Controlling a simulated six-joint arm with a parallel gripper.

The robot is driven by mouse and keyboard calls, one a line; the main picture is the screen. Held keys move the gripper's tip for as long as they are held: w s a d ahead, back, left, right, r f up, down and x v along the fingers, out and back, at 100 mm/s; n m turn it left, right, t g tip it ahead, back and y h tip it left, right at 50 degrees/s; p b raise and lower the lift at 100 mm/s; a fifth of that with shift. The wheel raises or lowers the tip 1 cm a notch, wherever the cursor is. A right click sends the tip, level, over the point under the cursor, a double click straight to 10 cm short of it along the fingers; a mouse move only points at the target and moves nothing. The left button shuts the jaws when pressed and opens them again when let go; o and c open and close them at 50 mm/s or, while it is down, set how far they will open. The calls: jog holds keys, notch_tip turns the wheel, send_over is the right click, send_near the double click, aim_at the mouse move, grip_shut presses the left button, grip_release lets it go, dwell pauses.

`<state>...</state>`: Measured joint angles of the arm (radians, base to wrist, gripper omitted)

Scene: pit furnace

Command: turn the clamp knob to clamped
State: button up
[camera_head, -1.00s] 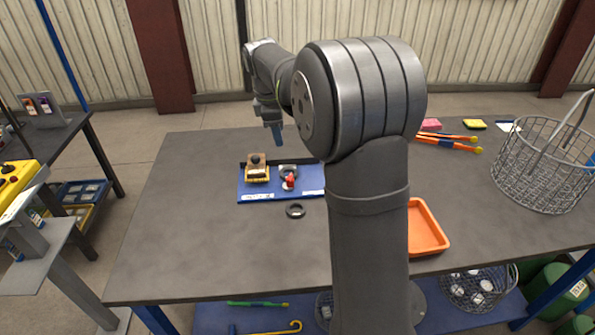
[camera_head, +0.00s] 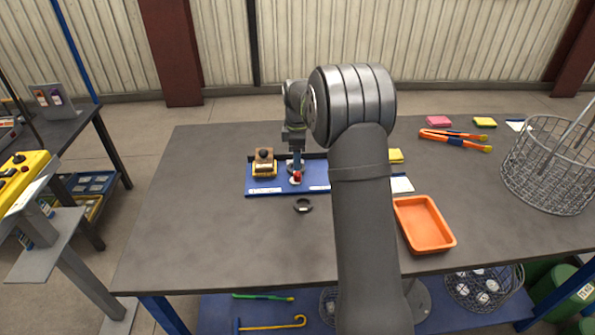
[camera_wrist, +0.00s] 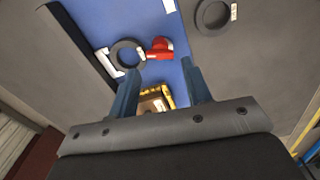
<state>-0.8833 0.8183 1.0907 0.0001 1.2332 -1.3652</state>
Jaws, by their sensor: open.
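A red knob (camera_head: 297,177), which I take to be the clamp knob, sits on a blue board (camera_head: 252,191) on the table. In the wrist view the red knob (camera_wrist: 160,48) lies beside a dark ring (camera_wrist: 128,55) on the board, just past my fingertips. My gripper (camera_head: 296,164) points down over the board at the knob. In the wrist view my gripper (camera_wrist: 160,68) has its two blue fingers apart, with nothing between them. I cannot tell whether a finger touches the knob. The knob's set position is too small to read.
A brown block on a yellow base (camera_head: 264,163) stands on the board, left of the knob. A loose black ring (camera_head: 303,205) lies in front. An orange tray (camera_head: 424,224) and a wire basket (camera_head: 550,170) are to the right. The table's left side is clear.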

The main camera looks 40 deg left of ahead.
aim_at(295, 176)
notch_tip(295, 176, down, 6)
dwell(0.4)
jog(key=c, duration=0.7)
